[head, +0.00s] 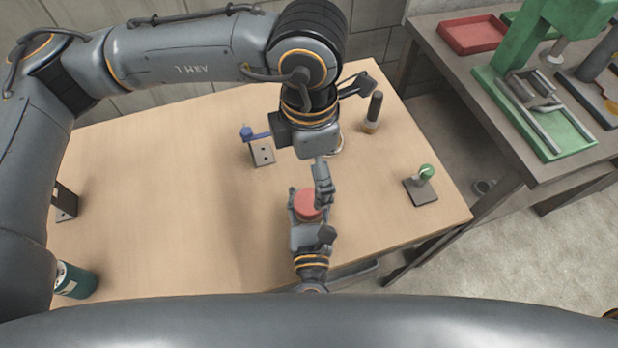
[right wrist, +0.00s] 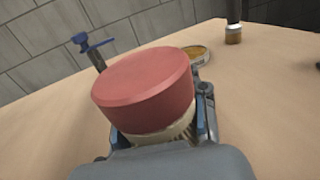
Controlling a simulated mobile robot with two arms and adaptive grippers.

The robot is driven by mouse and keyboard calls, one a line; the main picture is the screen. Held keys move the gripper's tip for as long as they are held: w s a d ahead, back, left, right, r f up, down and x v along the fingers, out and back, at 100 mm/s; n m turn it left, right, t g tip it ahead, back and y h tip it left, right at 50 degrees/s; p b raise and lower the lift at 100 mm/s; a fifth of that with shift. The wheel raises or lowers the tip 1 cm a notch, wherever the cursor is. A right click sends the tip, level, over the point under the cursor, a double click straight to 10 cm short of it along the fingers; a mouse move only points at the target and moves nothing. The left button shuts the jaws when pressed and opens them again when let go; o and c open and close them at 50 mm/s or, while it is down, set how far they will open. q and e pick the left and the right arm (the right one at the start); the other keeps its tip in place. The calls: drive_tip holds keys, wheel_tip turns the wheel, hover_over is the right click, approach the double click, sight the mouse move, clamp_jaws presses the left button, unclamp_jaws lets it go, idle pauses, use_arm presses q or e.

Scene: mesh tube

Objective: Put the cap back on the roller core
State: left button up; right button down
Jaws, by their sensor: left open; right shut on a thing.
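The red cap (head: 307,204) sits on top of a pale, ribbed roller core (right wrist: 178,131), seen in the right wrist view, where the cap (right wrist: 145,88) hides the core's upper end. The cap's top looks slightly tilted there; I cannot tell whether it is fully seated. My right gripper (head: 309,217) comes from the table's front side and is shut on the core below the cap. My left gripper (head: 323,186) is open and hangs above the cap's right edge in the head view. It does not show in the right wrist view, and I cannot tell whether it touches the cap.
A stand with a blue clamp (head: 262,152), a dark-handled tool (head: 374,112) and a small stand with a green knob (head: 423,187) are on the wooden table (head: 170,210). A shallow round tin (right wrist: 198,54) lies behind the core. A green can (head: 75,281) is at left.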

use_arm(q)
wheel_tip(320, 180, up, 6)
drive_tip(key=shift+r, duration=0.15)
use_arm(e)
drive_tip(key=c, duration=0.7)
unclamp_jaws()
drive_tip(key=shift+o, duration=0.2)
drive_tip(key=s, duration=1.2)
drive_tip(key=shift+d, duration=0.3)
